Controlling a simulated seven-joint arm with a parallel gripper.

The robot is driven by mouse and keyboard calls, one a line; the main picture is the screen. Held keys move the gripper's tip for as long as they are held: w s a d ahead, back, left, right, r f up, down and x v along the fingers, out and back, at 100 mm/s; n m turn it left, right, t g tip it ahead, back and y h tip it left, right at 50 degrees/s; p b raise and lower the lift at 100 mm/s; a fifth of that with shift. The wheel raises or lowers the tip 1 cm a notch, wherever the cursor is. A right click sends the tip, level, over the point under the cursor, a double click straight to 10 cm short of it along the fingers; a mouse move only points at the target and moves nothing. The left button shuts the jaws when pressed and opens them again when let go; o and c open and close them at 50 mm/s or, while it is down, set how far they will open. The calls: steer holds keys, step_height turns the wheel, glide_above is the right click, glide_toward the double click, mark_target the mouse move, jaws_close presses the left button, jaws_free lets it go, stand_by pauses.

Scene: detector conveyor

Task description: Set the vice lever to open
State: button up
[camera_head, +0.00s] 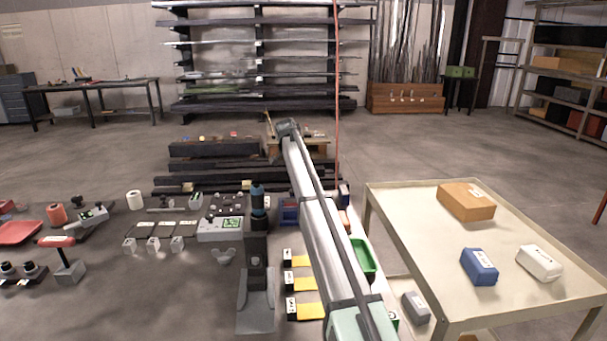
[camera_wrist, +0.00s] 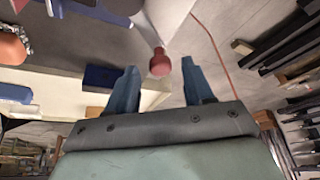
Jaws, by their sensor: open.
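In the wrist view my gripper (camera_wrist: 157,88) is open, with its two blue fingers apart and nothing held between them. A small red knob (camera_wrist: 160,62) on the end of a pale tapered part shows beyond the fingertips, near the middle of the gap. I cannot tell whether it belongs to the vice lever, nor how far away it is. In the head view my fingers cannot be made out. A red-handled lever device (camera_head: 55,241) on a grey block stands at the left. I cannot identify the vice for certain.
A cream table (camera_head: 400,215) at the right bears an orange box (camera_head: 466,201), a blue box (camera_head: 479,266) and a white box (camera_head: 539,262). A green tray (camera_head: 362,258) lies beside my arm. Yellow-marked blocks (camera_head: 305,283) lie left of it. Open floor (camera_head: 450,145) lies behind the table.

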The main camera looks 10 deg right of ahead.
steer(key=v, duration=1.3)
steer(key=shift+r, duration=0.25)
steer(key=shift+d, duration=0.1)
